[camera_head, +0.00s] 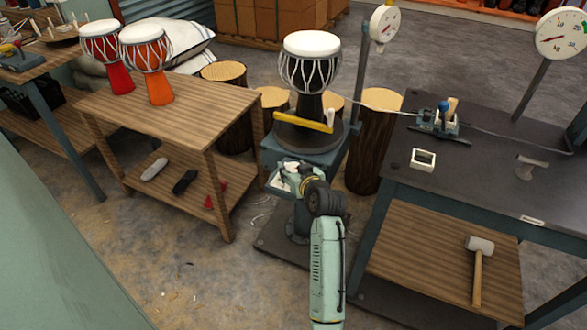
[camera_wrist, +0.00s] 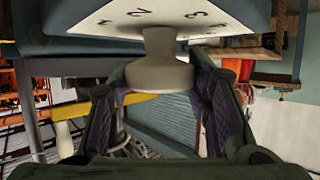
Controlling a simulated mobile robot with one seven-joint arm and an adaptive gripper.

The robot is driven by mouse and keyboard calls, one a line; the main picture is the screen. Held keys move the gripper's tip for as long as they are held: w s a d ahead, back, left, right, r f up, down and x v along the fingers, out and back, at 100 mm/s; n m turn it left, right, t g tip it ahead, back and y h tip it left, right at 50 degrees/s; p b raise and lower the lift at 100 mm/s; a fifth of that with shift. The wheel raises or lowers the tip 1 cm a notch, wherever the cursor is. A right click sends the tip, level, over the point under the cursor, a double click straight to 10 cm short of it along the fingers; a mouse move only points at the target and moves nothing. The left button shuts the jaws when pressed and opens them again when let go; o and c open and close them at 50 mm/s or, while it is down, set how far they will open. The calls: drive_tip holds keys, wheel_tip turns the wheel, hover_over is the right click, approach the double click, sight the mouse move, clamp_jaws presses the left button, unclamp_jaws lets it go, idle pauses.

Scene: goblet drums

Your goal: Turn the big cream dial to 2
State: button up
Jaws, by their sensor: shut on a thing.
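The big cream dial (camera_wrist: 158,74) is in the middle of the wrist view, a round knob on a narrower neck under a white scale plate (camera_wrist: 112,22). Tilted numerals show on the plate, a 2 left of the neck and a 3 right of it. The dial's pointer cannot be made out. My gripper (camera_wrist: 160,85) has one finger on each side of the dial and is shut on it. In the head view my gripper (camera_head: 296,184) is at the front of the blue-grey drum stand (camera_head: 283,158); there it hides the dial.
A black-and-white goblet drum (camera_head: 309,75) stands on the stand's round plate, with a yellow bar (camera_head: 305,121) in front. A wooden table (camera_head: 190,115) with red and orange drums is left. A dark workbench (camera_head: 470,180) with tools is right. Log stumps (camera_head: 377,140) stand behind.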

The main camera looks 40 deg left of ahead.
drive_tip(key=p, duration=0.1)
drive_tip(key=m+t+h+p, duration=0.1)
drive_tip(key=shift+s+r+m+p, duration=0.1)
drive_tip(key=shift+r+m+p, duration=0.1)
drive_tip(key=shift+m+p, duration=0.15)
drive_tip(key=shift+a+m+t+h+p, duration=0.1)
drive_tip(key=shift+m+t+h+p, duration=0.6)
drive_tip(key=shift+t+h, duration=0.15)
drive_tip(key=shift+f+m+t+h, duration=0.25)
drive_tip(key=shift+m+t+h, duration=0.6)
drive_tip(key=shift+m+h, duration=0.15)
drive_tip(key=shift+m+t+h+b, duration=0.6)
drive_tip(key=shift+m+h+b, duration=0.45)
drive_tip(key=shift+m+h, duration=0.15)
drive_tip(key=shift+m, duration=0.25)
drive_tip(key=o, duration=1.1)
drive_tip(key=shift+o, duration=0.2)
